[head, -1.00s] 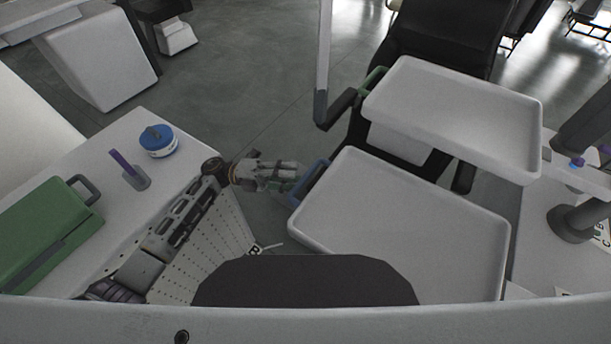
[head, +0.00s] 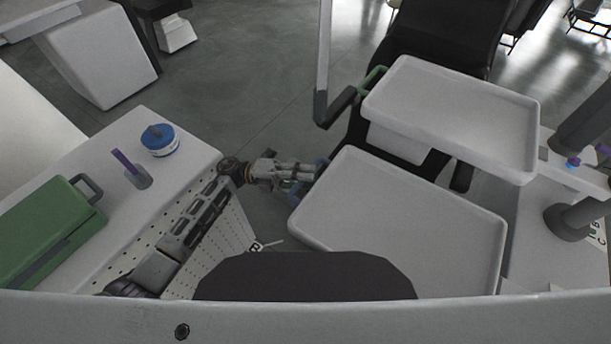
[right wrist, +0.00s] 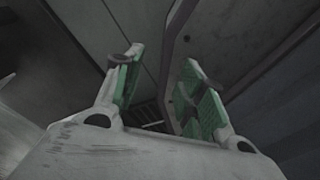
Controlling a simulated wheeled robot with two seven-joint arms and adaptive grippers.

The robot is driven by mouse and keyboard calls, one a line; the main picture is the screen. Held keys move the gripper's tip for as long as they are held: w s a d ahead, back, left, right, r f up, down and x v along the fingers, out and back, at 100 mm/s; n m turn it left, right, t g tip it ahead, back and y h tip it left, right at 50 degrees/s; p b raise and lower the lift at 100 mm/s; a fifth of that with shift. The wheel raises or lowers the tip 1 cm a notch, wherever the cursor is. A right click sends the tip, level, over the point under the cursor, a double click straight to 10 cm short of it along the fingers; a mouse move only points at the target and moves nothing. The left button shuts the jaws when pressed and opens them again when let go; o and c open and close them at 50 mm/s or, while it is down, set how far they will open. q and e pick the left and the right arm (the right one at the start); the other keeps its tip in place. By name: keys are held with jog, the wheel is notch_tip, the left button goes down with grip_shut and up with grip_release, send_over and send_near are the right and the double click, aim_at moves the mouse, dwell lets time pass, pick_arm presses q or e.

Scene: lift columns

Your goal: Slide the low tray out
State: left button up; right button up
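The low tray (head: 400,225) is white, wide and shallow, and sits below and in front of a smaller upper white tray (head: 455,110). A blue handle (head: 321,172) stands at the low tray's left edge. My left gripper (head: 300,176) reaches from the left and its fingertips are at this handle, partly hiding it. I cannot tell whether its fingers are closed on the handle or only beside it. My right gripper (right wrist: 160,90) shows in the right wrist view with its green-padded fingers apart and nothing between them. It is not in the head view.
The upper tray has a green handle (head: 373,80) at its left. A white table (head: 180,185) at the left carries a green case (head: 45,225), a blue-and-white round container (head: 159,141) and a purple-handled item (head: 130,168). Open grey floor lies between table and trays.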

pick_arm(q)
grip_shut()
